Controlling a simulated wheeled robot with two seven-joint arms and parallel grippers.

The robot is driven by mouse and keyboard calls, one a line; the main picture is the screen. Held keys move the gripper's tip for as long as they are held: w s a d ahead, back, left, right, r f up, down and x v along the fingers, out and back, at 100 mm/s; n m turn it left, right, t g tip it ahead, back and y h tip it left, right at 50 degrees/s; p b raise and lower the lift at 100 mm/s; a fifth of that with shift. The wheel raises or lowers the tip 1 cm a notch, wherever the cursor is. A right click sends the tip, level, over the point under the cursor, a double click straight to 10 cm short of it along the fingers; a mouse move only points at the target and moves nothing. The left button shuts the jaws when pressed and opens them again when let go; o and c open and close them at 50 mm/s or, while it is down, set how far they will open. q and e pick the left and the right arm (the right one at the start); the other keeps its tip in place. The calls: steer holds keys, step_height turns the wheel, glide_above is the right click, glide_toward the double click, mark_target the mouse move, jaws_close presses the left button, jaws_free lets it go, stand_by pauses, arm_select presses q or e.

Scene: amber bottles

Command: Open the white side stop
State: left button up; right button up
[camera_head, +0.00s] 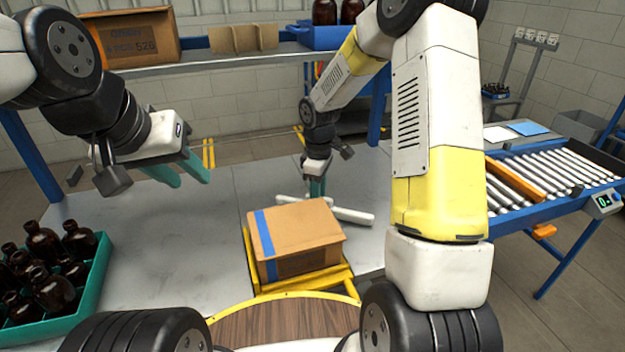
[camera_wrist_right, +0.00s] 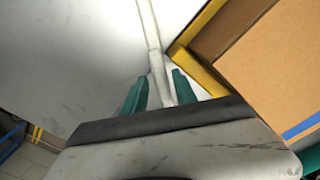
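The white side stop (camera_head: 350,215) is a pale bar low over the grey table, beside the cardboard box, at the far right corner of its yellow frame. Another white piece (camera_head: 292,200) shows left of my right gripper. My right gripper (camera_head: 317,188) points down at the stop.
The cardboard box (camera_head: 300,228) with blue tape sits in a yellow frame (camera_head: 345,272). A teal crate (camera_head: 98,280) of amber bottles stands at left. A shelf (camera_head: 225,58) with boxes is behind, a roller conveyor (camera_head: 550,178) at right. The table between crate and box is clear.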

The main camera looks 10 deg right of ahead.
steer(key=shift+s+f, duration=0.1)
steer(key=m, duration=0.6)
steer(key=shift+w+d, duration=0.2)
steer(key=shift+w, duration=0.1)
steer(key=s+d+r+m+t, duration=0.1)
steer(key=s+r+m, duration=0.15)
steer(key=r, duration=0.55)
steer(key=s+d+r+m, duration=0.1)
steer(key=s+r+m, duration=0.15)
steer(key=r, duration=0.55)
steer(key=s+r+t+y, duration=0.1)
steer(key=s+r+t, duration=0.1)
steer(key=s+r, duration=0.2)
steer(key=s+d+r+m+t, duration=0.1)
steer(key=s+r, duration=0.3)
steer(key=s, duration=0.6)
steer(key=shift+s+d+r+t+y, duration=0.2)
steer(key=shift+r+t+y, duration=0.1)
steer(key=shift+t+y, duration=0.15)
steer(key=shift+c, duration=0.5)
